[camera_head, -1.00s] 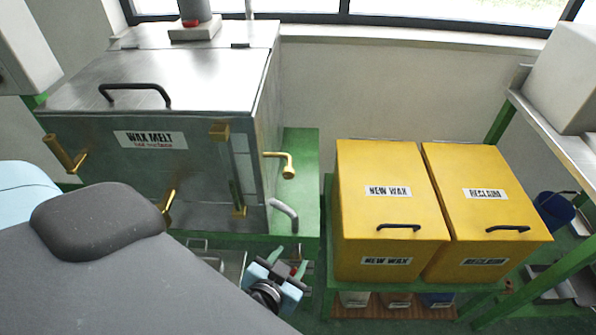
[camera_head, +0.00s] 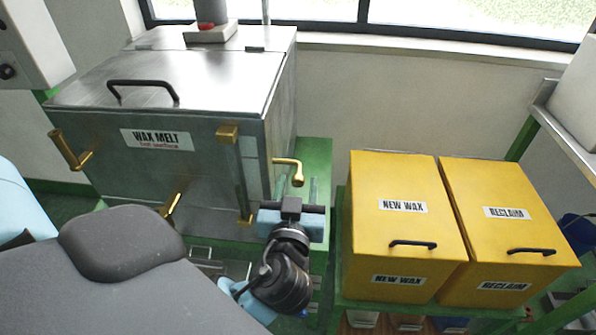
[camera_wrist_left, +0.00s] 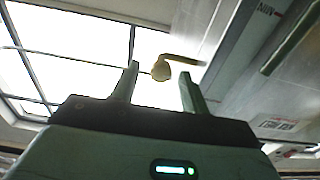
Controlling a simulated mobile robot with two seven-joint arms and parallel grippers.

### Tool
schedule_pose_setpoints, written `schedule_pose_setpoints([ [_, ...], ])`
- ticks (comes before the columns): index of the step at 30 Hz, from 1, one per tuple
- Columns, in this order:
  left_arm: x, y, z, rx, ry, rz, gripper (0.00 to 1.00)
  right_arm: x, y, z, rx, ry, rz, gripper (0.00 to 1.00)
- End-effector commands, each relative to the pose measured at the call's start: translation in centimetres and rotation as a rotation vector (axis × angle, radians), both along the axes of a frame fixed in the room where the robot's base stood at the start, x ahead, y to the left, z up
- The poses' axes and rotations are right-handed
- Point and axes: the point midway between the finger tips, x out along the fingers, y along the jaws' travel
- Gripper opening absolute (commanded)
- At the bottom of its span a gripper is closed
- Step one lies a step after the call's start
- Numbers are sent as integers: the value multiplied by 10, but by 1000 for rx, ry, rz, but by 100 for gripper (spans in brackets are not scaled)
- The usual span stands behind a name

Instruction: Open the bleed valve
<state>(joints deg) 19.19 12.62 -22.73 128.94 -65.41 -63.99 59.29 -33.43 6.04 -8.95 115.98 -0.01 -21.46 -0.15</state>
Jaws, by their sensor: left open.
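A steel tank labelled WAX MELT (camera_head: 100,180) stands at the left in the head view. A bent brass fitting (camera_head: 297,172) sticks out of its right side; no label marks it as the bleed valve. My left gripper (camera_head: 291,203) is just below this fitting, its fingers mostly hidden behind its own body. In the left wrist view, the open fingers (camera_wrist_left: 160,85) are on either side of the brass fitting's knob-like end (camera_wrist_left: 161,70), with a gap to each finger. How far ahead the fitting lies is hard to tell. My right gripper is out of view.
More brass fittings sit on the tank's front, at the left (camera_head: 68,150) and the lower middle (camera_head: 172,203). Two yellow bins, NEW WAX (camera_head: 400,180) and RECLAIM (camera_head: 495,185), stand close to the right of the gripper. A green stand (camera_head: 317,160) lies beside the tank.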

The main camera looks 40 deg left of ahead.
Motion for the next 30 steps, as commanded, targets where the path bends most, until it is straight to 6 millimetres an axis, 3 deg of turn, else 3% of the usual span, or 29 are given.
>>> schedule_pose_setpoints([
  [7, 26, 16, 1, 1, -1, 1, 45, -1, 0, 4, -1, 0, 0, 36],
  [19, 32, 20, 0, -1, 2, 1, 45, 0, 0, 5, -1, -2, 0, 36],
  [30, 31, 20, 0, -2, 1, 0, 0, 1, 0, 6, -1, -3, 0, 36],
])
